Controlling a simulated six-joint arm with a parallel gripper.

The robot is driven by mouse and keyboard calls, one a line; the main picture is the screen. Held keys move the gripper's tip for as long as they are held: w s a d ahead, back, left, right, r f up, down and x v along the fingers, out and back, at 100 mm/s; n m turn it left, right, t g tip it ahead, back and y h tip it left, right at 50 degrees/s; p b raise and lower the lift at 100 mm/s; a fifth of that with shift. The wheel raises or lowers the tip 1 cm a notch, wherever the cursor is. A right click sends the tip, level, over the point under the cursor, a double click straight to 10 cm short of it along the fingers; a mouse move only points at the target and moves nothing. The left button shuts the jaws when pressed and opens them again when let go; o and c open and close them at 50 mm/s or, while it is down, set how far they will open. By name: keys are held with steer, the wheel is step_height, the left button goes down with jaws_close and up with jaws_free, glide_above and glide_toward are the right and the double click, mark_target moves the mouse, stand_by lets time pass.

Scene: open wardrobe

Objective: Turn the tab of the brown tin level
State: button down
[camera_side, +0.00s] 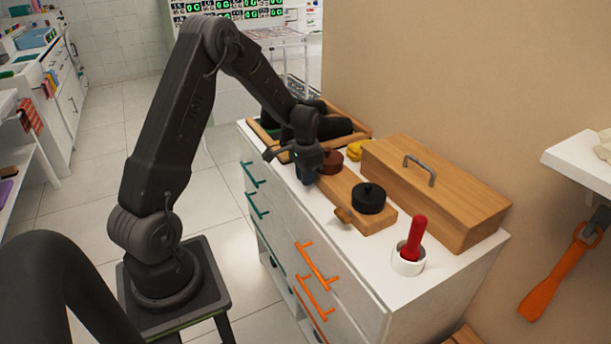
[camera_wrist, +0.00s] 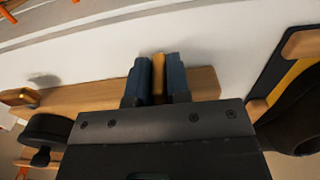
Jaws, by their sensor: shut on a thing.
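The brown tin (camera_side: 331,160) stands at the far end of a wooden board (camera_side: 345,190) on the white cabinet top. My gripper (camera_side: 306,177) is at the board's front side, beside the brown tin. In the wrist view its two blue fingers (camera_wrist: 158,82) are shut on a narrow wooden tab (camera_wrist: 158,72) that sticks out past the board's edge. The tin itself is hidden behind my gripper there, and the tab is hidden in the side view. I cannot tell the tab's tilt exactly.
A black tin (camera_side: 369,199) with a second wooden tab (camera_side: 343,215) is at the board's near end. A long wooden box (camera_side: 437,190) with a handle stands behind. A white cup (camera_side: 408,262) holds a red-handled thing (camera_side: 416,238). A wooden tray (camera_side: 354,128) with dark things lies beyond my gripper.

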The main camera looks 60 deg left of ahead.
steer(key=shift+h, duration=0.8)
steer(key=c, duration=1.1)
jaws_free()
steer(key=shift+r, duration=0.15)
steer(key=r, duration=0.4)
steer(key=a+r, duration=0.1)
steer(key=r, duration=0.4)
steer(key=a+r, duration=0.1)
steer(key=r, duration=0.3)
steer(key=shift+r, duration=0.25)
